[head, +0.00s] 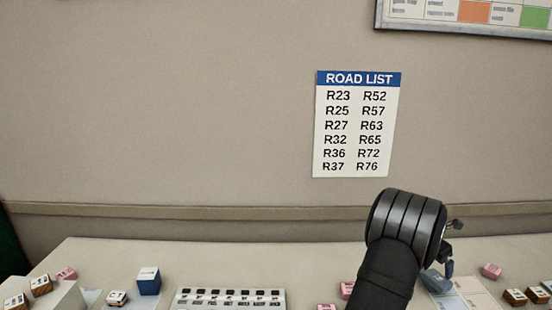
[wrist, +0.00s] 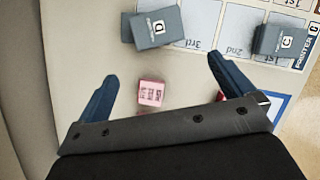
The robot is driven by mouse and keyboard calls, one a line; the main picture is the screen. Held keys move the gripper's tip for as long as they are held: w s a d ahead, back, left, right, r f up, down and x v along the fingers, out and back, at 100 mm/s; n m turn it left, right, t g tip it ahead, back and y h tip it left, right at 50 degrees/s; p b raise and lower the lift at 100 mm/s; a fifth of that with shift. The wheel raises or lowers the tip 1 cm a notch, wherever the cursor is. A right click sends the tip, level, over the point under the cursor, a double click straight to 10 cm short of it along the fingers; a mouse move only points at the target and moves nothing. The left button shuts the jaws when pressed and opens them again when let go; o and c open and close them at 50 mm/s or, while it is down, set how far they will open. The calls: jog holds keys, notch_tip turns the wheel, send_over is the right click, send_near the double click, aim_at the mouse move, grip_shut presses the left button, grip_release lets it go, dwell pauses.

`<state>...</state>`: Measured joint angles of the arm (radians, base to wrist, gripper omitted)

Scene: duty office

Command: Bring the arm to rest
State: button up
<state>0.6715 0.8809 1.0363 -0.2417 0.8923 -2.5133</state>
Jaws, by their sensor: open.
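My arm (head: 395,260) rises from the bottom of the head view, right of the middle, and bends at a black ribbed joint. In the wrist view my gripper (wrist: 163,68) is open, with its two dark blue fingers spread wide. A small pink block (wrist: 151,93) shows between the fingers in the picture; neither finger appears to touch it. In the head view the gripper is mostly hidden behind my arm, with only a bluish part showing at its right.
A blue block (head: 148,281), a labelled rack (head: 230,293) and small blocks stand along the desk (head: 330,262). A road list (head: 358,124) hangs behind.

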aim_at(434, 280)
jog(key=x, duration=1)
notch_tip(434, 280, up, 5)
jog(key=shift+d+f, duration=0.1)
jog(key=s+d+r, duration=0.3)
jog(key=s+r, duration=0.4)
jog(key=s, duration=0.4)
jog(key=s+d+f+m+g, duration=0.1)
jog(key=d+f+m, duration=0.1)
jog(key=d, duration=0.4)
jog(key=s+d+f+m, duration=0.2)
jog(key=d, duration=0.5)
jog(key=shift+h, duration=0.3)
jog(key=w+f, duration=0.2)
jog(key=w, duration=0.1)
jog(key=w+a+f, duration=0.1)
jog(key=w, duration=0.2)
jog(key=w+a+f, duration=0.1)
jog(key=w+f, duration=0.1)
jog(key=w, duration=0.2)
jog(key=shift+w+f, duration=0.1)
jog(key=shift+f, duration=0.2)
jog(key=shift+w+a+f, duration=0.1)
jog(key=shift+w+f, duration=0.25)
jog(key=shift+w, duration=0.25)
